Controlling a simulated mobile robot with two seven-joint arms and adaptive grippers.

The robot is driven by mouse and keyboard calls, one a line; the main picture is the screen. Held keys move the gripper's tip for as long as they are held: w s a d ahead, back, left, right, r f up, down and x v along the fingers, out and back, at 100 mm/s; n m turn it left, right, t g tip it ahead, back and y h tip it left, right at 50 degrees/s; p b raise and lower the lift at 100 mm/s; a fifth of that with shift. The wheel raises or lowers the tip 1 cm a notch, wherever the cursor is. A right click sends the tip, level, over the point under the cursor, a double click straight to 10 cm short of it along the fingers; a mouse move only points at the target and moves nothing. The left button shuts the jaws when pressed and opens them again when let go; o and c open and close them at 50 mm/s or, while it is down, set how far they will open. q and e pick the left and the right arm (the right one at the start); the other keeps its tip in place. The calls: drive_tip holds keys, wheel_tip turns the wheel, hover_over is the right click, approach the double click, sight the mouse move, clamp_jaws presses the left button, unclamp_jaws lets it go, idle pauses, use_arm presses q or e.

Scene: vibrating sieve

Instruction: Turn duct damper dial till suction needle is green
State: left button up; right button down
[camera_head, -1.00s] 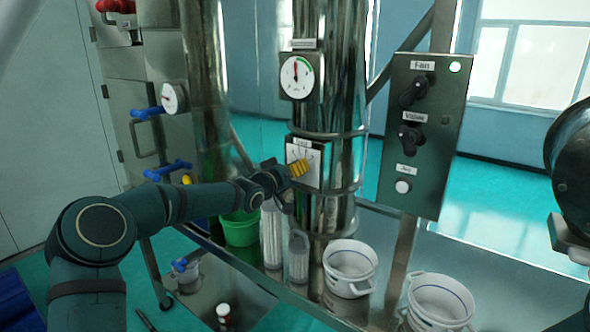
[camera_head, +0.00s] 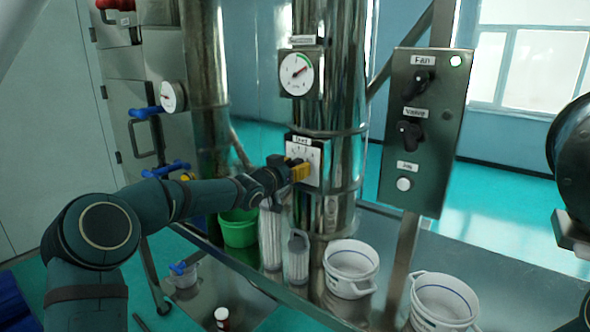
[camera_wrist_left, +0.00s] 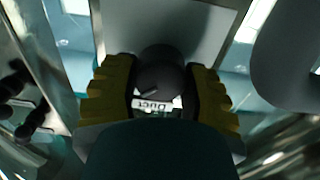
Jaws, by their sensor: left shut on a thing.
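The suction gauge (camera_head: 297,73) is a white round face on the steel duct, with a green arc at its upper right. My right gripper is out of view.
A control panel (camera_head: 425,135) with Fan and Valve knobs stands to the right. Another gauge (camera_head: 172,96) and blue handles (camera_head: 165,170) are at left. White buckets (camera_head: 350,268) and a green bucket (camera_head: 239,228) stand below the duct.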

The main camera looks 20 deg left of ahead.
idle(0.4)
use_arm(q)
drive_tip(key=o, duration=1.2)
drive_tip(key=v, duration=1.2)
